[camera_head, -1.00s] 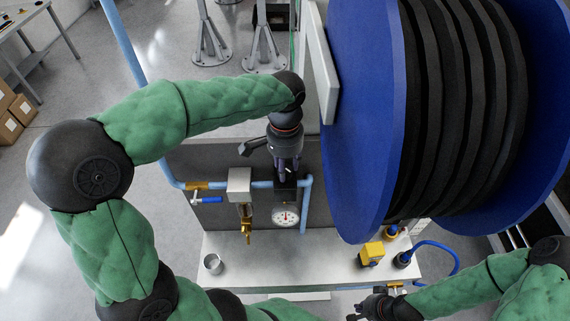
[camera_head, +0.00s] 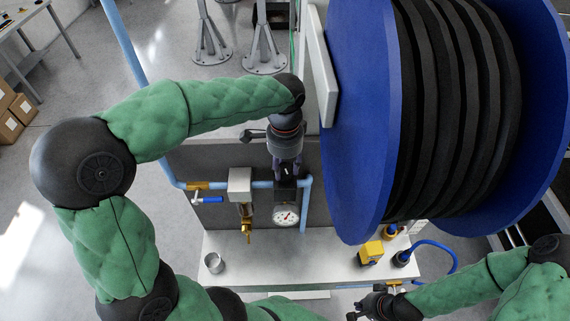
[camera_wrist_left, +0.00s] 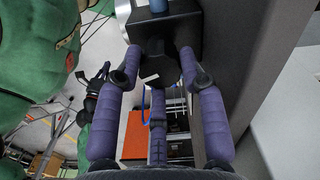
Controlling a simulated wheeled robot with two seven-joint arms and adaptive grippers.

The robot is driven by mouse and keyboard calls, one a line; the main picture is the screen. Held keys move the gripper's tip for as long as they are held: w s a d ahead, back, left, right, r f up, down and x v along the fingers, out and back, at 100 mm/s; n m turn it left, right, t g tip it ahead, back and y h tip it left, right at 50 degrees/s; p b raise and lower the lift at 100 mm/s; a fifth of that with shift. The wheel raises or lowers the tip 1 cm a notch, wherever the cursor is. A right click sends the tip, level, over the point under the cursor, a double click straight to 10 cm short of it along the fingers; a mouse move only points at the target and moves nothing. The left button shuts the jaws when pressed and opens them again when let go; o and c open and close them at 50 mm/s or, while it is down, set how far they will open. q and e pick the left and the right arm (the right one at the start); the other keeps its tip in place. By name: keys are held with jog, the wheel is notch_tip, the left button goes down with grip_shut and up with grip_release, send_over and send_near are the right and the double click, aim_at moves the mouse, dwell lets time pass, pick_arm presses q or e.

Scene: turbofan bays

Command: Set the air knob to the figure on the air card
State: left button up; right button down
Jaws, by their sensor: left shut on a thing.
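The black air knob sits on the black regulator block (camera_head: 285,195) in the blue pipe run. In the left wrist view, the knob (camera_wrist_left: 158,68) carries a white mark. My left gripper (camera_head: 287,176) points down at the block, and its purple fingers close around the knob, touching its sides. Below it, the round white gauge (camera_head: 286,215) faces me with its needle up and to the right; its figures are too small to read.
A large blue reel (camera_head: 360,120) stands close right of my left wrist. A blue-handled valve (camera_head: 207,200) and a brass fitting (camera_head: 246,225) lie left of the gauge. A metal cup (camera_head: 214,263) and yellow block (camera_head: 371,252) stand on the light shelf (camera_head: 300,268).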

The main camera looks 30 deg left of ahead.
pick_arm(q)
jog(key=o, duration=1.2)
jog(key=shift+c, duration=0.2)
